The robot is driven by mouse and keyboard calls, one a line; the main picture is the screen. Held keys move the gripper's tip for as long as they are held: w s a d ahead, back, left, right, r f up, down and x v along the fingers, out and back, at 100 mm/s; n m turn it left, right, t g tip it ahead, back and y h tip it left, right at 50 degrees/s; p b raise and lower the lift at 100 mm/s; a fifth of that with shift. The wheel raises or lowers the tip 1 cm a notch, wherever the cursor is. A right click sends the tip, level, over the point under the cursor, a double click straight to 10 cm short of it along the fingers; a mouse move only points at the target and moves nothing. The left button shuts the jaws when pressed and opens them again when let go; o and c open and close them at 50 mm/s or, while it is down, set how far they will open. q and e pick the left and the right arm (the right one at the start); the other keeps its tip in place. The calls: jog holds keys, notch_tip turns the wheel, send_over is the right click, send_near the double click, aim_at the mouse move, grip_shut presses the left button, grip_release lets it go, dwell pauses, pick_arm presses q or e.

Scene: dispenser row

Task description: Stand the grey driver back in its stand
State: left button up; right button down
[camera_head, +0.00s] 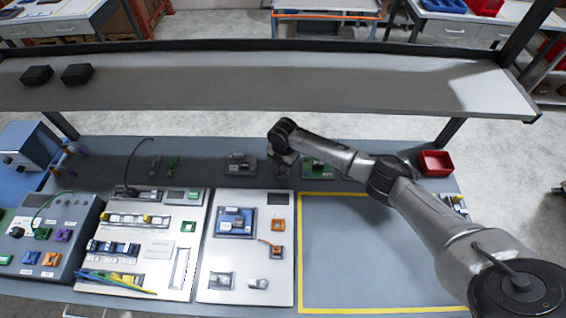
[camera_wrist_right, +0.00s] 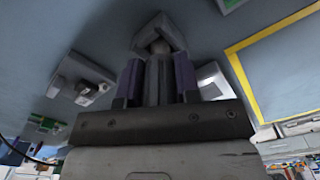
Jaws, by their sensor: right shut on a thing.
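My right gripper (camera_head: 284,158) reaches down at the back of the bench, its fingers mostly hidden by the wrist in the head view. In the right wrist view its two dark purple-edged fingers (camera_wrist_right: 157,82) are shut on the grey driver (camera_wrist_right: 158,72), which shows as a narrow grey shaft between them. A grey angular block, seemingly the stand (camera_wrist_right: 176,32), lies just beyond the driver's rounded end. I cannot tell whether the driver is in it or only in front of it. My left gripper is not in view.
A grey fixture (camera_head: 241,160) stands just left of my right gripper, and a green board (camera_head: 318,168) just right of it. A red bin (camera_head: 436,162) is at the back right. A shelf (camera_head: 280,82) spans above the bench. The yellow-framed area (camera_head: 365,250) is clear.

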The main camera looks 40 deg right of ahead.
jog(key=c, duration=0.8)
grip_release()
jog(key=shift+r, duration=4.4)
